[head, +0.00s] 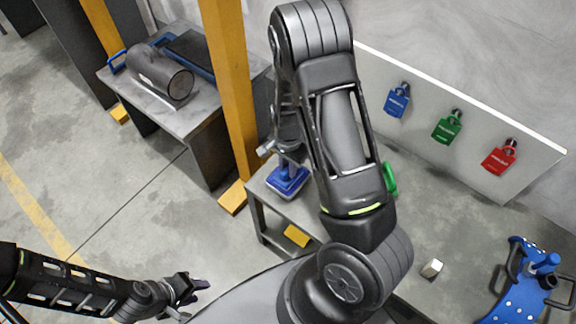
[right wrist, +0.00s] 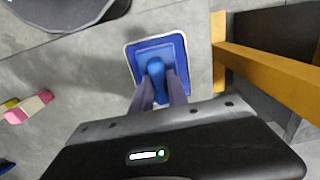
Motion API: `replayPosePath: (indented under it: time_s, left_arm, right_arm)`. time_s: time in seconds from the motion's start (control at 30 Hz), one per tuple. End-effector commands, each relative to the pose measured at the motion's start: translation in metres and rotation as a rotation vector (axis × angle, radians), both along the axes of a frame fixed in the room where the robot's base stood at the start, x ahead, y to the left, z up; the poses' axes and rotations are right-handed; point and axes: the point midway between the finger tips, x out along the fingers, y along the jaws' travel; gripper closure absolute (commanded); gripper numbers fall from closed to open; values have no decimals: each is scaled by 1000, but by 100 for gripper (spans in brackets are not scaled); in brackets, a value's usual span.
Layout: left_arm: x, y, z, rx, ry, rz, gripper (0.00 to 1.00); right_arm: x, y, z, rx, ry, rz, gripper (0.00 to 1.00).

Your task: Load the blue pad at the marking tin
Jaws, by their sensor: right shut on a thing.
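The blue pad (head: 289,184) is a square blue block with a pale rim and an upright blue handle. My right gripper (head: 290,158) is shut on its handle, with the pad's flat side facing down. In the head view it appears over the far left corner of the grey table (head: 262,197); whether it touches anything is unclear. The right wrist view shows the pad (right wrist: 132,50) below the fingers (right wrist: 158,92). I cannot make out a marking tin; my right arm covers the table's middle. My left gripper (head: 197,286) is low at the left, its jaw opening unclear.
A yellow post (head: 232,90) stands close left of the pad. A green object (head: 391,178) shows partly behind my right arm. A pale cube (head: 432,268) and blue stand (head: 530,290) are at right. A board (head: 470,110) carries blue, green and red tags. A dark cylinder (head: 160,75) lies on another bench.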

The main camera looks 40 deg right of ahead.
Motion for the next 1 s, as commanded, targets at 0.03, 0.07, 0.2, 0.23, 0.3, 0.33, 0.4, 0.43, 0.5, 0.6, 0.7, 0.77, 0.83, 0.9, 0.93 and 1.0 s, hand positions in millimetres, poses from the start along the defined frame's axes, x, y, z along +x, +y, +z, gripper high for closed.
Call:
replayPosePath:
  time_s: [0.03,0.07,0.2,0.23,0.3,0.33,0.4,0.43,0.5,0.6,0.7,0.77,0.83,0.9,0.93,1.0]
  left_arm:
    - [0,0,6,0,0,0,64]
    - [0,0,9,0,0,0,64]
    - [0,0,21,0,1,0,64]
    - [0,0,23,0,1,0,64]
    - [0,0,29,0,2,-1,64]
    - [0,0,31,0,2,-1,64]
    - [0,0,37,0,2,-1,64]
    - [0,0,39,0,2,-1,64]
    - [-1,0,45,0,3,-1,64]
    - [-1,0,52,0,3,-1,64]
    - [-1,0,59,0,4,-1,64]
    - [-1,0,61,0,5,-1,64]
    - [-1,0,62,0,5,-1,64]
    - [-1,0,61,0,5,-1,64]
    - [-1,0,61,0,5,-1,64]
    - [-1,0,60,0,5,-1,64]
  right_arm:
    - [0,0,7,-1,-1,0,100]
    - [1,0,9,-1,-1,0,100]
    - [1,0,23,0,-2,0,100]
    - [1,0,26,0,-2,0,100]
    - [1,0,32,0,-2,0,100]
    - [1,0,34,0,-2,0,100]
    - [1,0,41,0,-2,0,100]
    - [1,0,43,0,-2,0,100]
    - [1,0,49,0,-2,0,100]
    - [1,-1,58,0,-2,-1,100]
    - [1,-1,65,0,-2,-1,100]
    - [1,-1,68,0,-2,-1,100]
    - [1,-1,69,0,-2,-1,100]
    - [1,-1,68,0,-2,-1,100]
    - [1,-1,68,0,-2,-1,100]
    - [1,-1,68,0,-2,0,100]
